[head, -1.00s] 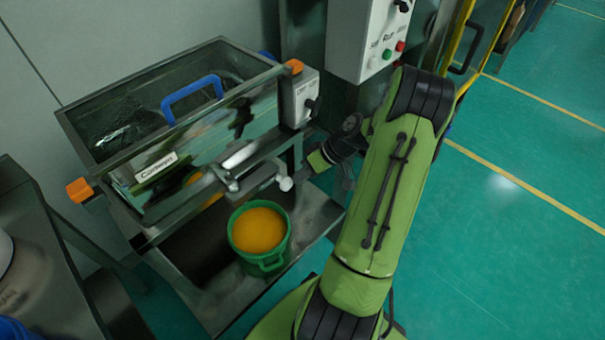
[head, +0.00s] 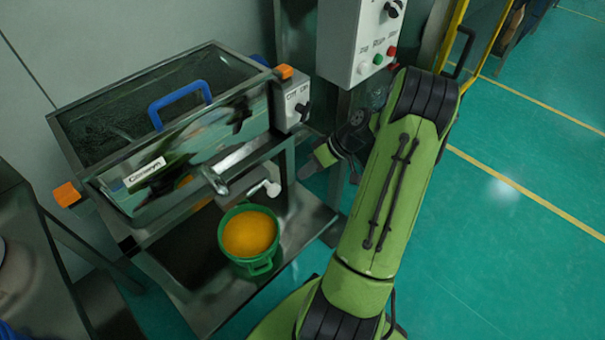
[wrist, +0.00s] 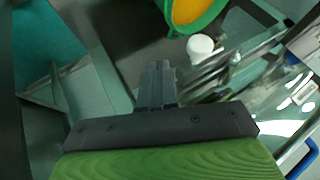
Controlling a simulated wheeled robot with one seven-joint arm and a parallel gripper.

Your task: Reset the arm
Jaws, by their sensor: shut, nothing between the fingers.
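My green arm reaches in from the lower middle in the head view. My gripper (head: 308,168) is right of the sieve machine and close to its right-hand leg. In the wrist view, its dark fingers (wrist: 158,76) are together with nothing between them. The vibrating sieve (head: 160,168) has a blue handle (head: 180,98) on top. A white-knobbed lever (head: 273,188) shows under its front; the knob also appears in the wrist view (wrist: 200,45), ahead of and apart from the fingers.
A green bucket (head: 262,265) of orange material stands on the lower metal shelf (head: 215,298). A control box (head: 352,45) with buttons is behind my arm. A yellow frame (head: 452,35) is beyond it. The green floor at right is open.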

